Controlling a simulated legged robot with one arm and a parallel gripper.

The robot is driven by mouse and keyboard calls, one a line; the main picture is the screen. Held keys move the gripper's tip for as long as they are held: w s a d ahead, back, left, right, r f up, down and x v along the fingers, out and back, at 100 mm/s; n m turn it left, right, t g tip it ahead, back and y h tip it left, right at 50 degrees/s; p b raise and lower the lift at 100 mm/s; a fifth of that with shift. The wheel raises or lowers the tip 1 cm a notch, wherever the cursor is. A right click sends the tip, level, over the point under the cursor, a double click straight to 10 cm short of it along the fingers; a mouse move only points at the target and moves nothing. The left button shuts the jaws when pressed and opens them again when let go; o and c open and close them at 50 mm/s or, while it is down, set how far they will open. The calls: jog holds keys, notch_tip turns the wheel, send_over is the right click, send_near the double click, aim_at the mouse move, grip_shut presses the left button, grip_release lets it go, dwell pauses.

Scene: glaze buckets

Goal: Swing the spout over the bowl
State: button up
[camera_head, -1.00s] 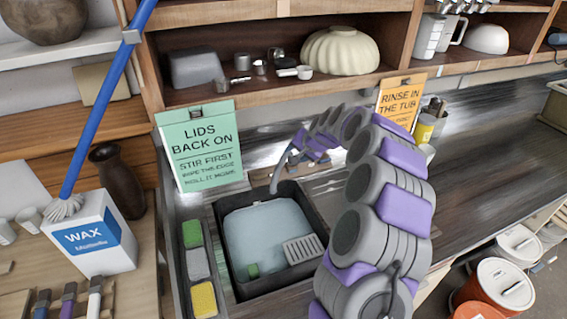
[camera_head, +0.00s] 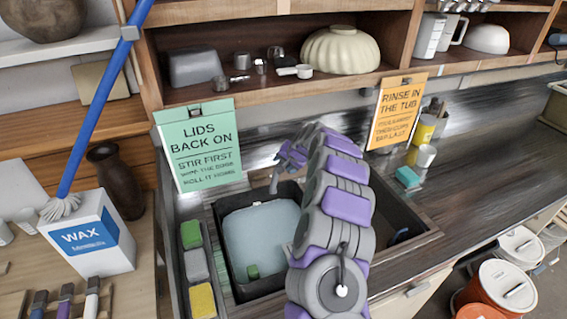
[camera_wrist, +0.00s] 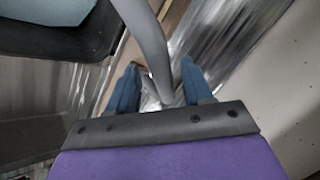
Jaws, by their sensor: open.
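The grey curved spout (camera_head: 275,178) stands at the back of the sink, its visible lower end near the rear rim of a dark tub (camera_head: 232,283) of pale bluish water. In the wrist view the spout (camera_wrist: 148,40) runs down between the two blue fingers of my gripper (camera_wrist: 160,88). The fingers are apart, with visible space on both sides of the spout. The tub (camera_wrist: 60,42) shows at the upper left there. In the head view my gripper is at the spout, mostly hidden behind my arm.
Green, grey and yellow sponges (camera_head: 202,300) lie in a strip left of the tub. A green sign (camera_head: 198,145) and an orange sign (camera_head: 396,112) stand behind. The counter farther right is clear.

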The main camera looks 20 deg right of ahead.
jog(key=shift+c, duration=0.2)
jog(key=shift+f, duration=0.1)
grip_shut()
dwell(0.4)
